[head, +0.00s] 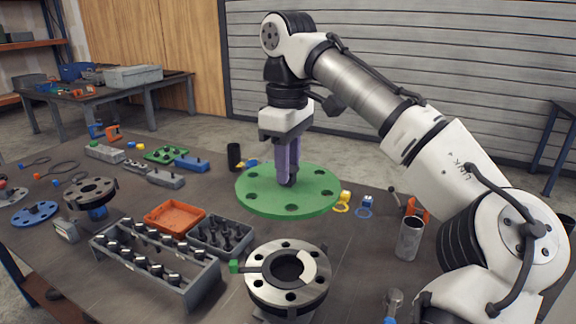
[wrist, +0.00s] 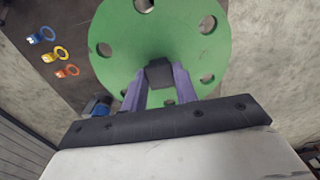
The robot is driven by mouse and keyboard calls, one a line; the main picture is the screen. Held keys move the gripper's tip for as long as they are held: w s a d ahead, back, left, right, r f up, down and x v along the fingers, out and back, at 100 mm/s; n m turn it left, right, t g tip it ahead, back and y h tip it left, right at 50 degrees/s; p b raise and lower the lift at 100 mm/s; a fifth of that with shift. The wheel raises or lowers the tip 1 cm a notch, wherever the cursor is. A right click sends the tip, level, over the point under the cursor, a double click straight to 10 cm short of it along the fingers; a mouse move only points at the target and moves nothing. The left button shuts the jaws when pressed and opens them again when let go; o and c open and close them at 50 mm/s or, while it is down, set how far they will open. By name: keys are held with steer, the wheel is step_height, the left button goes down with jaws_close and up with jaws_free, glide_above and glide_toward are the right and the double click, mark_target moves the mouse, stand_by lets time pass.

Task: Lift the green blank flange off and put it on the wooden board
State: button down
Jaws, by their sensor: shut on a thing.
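The green blank flange (head: 270,196) is a round plate with bolt holes. My gripper (head: 289,180) is shut on the dark block at its middle, with the purple fingers pointing down. In the wrist view the fingers (wrist: 160,92) close on that block from both sides, and the green plate (wrist: 120,45) fills the upper middle. The plate looks roughly level and clear of the open pipe flange (head: 318,286), which stands nearer with a bare metal face. Its height over the table is hard to tell. I cannot make out the wooden board in either view.
A grey rack of bolts (head: 160,262), an orange tray (head: 174,217) and a dark bolt bin (head: 222,236) stand left of the pipe. A metal cup (head: 409,238) stands to the right. Coloured tagged rings (head: 342,203) lie by the plate's right edge.

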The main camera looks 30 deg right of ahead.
steer(key=shift+r, duration=0.2)
steer(key=shift+r+p, duration=2.4)
steer(key=shift+p, duration=0.8)
steer(key=shift+f, duration=0.1)
